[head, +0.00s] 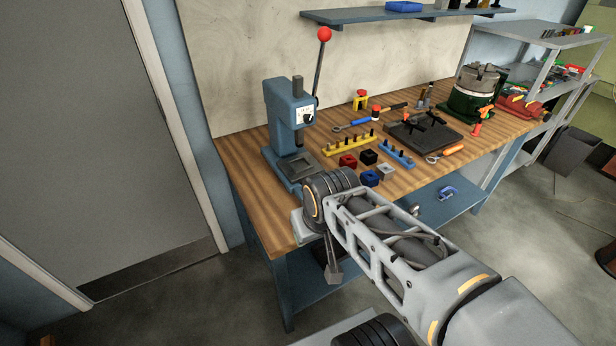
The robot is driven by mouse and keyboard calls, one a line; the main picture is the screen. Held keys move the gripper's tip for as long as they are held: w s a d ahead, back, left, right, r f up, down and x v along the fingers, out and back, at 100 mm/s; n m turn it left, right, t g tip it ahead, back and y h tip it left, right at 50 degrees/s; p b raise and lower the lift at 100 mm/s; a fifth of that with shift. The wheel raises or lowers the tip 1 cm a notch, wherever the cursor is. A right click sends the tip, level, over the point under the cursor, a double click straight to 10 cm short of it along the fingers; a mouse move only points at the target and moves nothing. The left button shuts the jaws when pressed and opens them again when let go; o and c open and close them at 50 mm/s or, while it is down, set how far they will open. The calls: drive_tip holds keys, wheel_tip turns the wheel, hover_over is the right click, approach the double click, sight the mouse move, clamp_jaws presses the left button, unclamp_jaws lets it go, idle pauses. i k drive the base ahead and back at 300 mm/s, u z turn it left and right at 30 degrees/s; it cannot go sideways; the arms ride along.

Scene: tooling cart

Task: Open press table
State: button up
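The press (284,115) is a blue upright frame on the left end of the wooden bench. Its lever (319,65) stands raised, with a red ball (324,34) at the top. The press table (299,168) is a flat grey plate low at the front of the press, and its near side is partly hidden by my arm. My arm reaches in from the lower right, its dark joint just in front of the press base. What seems to be my gripper (333,273) hangs below that joint, at the bench's front edge. Its fingers are too hidden to tell their opening.
Coloured blocks (369,157), a yellow peg rack (349,145), a blue peg rack (397,153) and a dark plate (424,135) lie right of the press. A green machine (478,92) stands farther right. A shelf (400,16) hangs above.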

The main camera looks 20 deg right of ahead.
sight(295, 168)
drive_tip(key=z, duration=0.5)
drive_tip(key=k, duration=1.2)
drive_tip(key=u, duration=0.4)
drive_tip(key=i, duration=0.6)
drive_tip(key=u, duration=0.45)
drive_tip(key=i, duration=0.95)
drive_tip(key=z, duration=0.45)
